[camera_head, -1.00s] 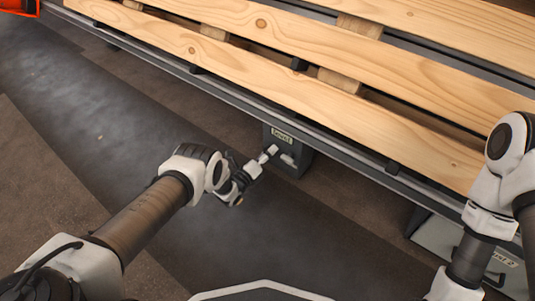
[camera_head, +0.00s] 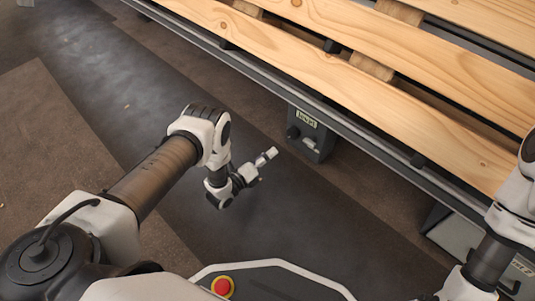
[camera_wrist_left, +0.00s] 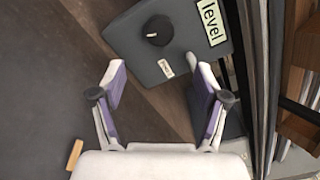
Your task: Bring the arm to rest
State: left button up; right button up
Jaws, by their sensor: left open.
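My left gripper (camera_head: 264,160) is open and empty above the dark floor, just left of a grey control box and apart from it. In the left wrist view its two purple-padded fingers (camera_wrist_left: 160,85) are spread with nothing between them. The control box (camera_head: 322,146) hangs under the conveyor's front edge. In the left wrist view the box (camera_wrist_left: 130,38) shows a black round knob (camera_wrist_left: 158,30), a small light switch piece (camera_wrist_left: 165,68) and a label reading "level" (camera_wrist_left: 212,22). My right arm shows at the right edge; its gripper is out of view.
A wooden pallet (camera_head: 335,85) lies on the conveyor with its metal rail (camera_head: 372,146) along the front. A second grey box (camera_head: 452,240) stands at lower right, partly behind my right arm. The floor (camera_head: 300,215) in front of the conveyor is clear.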

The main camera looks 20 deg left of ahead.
pick_arm(q)
notch_tip(320, 180, up, 18)
jog(key=w+d+n+g+y+p, duration=0.1)
jog(key=d+n+g+y+p, duration=0.15)
jog(key=p, duration=0.85)
jog(key=s+a+f+n+g+y+p, duration=0.15)
jog(key=s+n+g, duration=0.55)
jog(key=s+n, duration=0.85)
jog(key=s+a+n+g+y+p, duration=0.2)
jog(key=s+n+g, duration=0.7)
jog(key=s, duration=1.1)
notch_tip(320, 180, up, 38)
jog(key=n+t+p, duration=0.1)
jog(key=p, duration=3.6)
jog(key=shift+w+d+n+p, duration=0.25)
jog(key=shift+n+p, duration=0.05)
jog(key=shift+p, duration=0.1)
